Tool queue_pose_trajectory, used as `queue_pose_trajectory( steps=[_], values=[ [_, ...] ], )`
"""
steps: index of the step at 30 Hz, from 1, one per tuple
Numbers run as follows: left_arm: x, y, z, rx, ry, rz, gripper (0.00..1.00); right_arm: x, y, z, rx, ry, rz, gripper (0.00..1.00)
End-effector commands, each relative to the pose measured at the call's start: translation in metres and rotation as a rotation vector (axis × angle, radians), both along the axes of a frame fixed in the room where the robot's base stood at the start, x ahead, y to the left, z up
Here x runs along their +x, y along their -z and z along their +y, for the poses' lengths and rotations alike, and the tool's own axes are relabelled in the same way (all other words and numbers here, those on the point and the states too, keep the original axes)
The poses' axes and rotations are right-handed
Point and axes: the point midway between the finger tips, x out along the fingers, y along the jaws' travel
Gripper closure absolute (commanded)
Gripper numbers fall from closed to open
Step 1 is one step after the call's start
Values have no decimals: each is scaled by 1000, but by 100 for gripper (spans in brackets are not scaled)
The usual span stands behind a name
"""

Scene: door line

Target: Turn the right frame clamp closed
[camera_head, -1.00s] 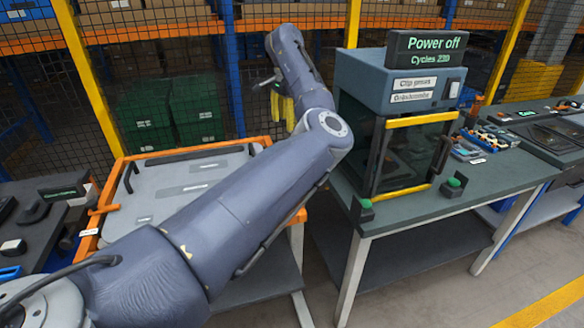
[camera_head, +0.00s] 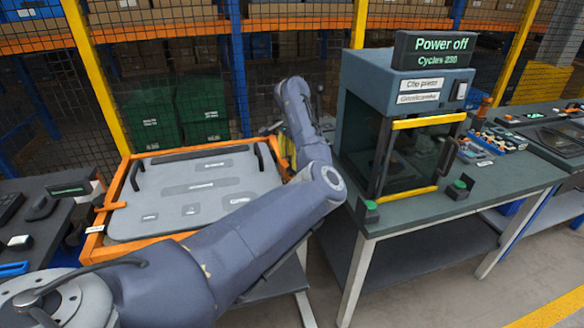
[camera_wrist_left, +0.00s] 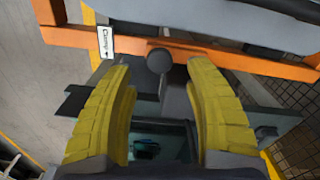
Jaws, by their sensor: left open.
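My left gripper (camera_wrist_left: 160,78) is open, with its yellow fingers on either side of a dark round knob (camera_wrist_left: 159,61) in the left wrist view. The knob sits by the orange frame rail (camera_wrist_left: 200,57), beside a white "Clamp" label with an arrow (camera_wrist_left: 106,42). I cannot tell whether the fingers touch it. In the head view the orange frame (camera_head: 121,190) holds a light grey panel (camera_head: 160,210). My left gripper (camera_head: 287,150) is at its right side, mostly hidden by my arm, and the right clamp is hidden there.
A press (camera_head: 405,95) reading "Power off" stands on a green bench (camera_head: 430,215) close to the right of my arm. A dark table (camera_head: 30,225) is at the left. A mesh fence with yellow posts (camera_head: 95,75) runs behind.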

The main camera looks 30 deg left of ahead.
Motion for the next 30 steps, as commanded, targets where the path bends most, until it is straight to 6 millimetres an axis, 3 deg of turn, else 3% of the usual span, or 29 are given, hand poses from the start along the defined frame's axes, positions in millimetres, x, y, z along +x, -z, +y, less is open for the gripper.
queue_pose_trajectory(
  steps=[9, 23, 30],
  values=[
    [0, 30, 0, 0, 1, 1, 47, 0, 0, 0, 0, 0, 0, 56],
    [0, 36, 0, -1, 1, 0, 45, 0, 0, 0, 0, 0, 0, 56],
    [0, 35, 0, 0, 1, 0, 72, 0, 0, 0, 0, 0, 0, 56]
  ],
)
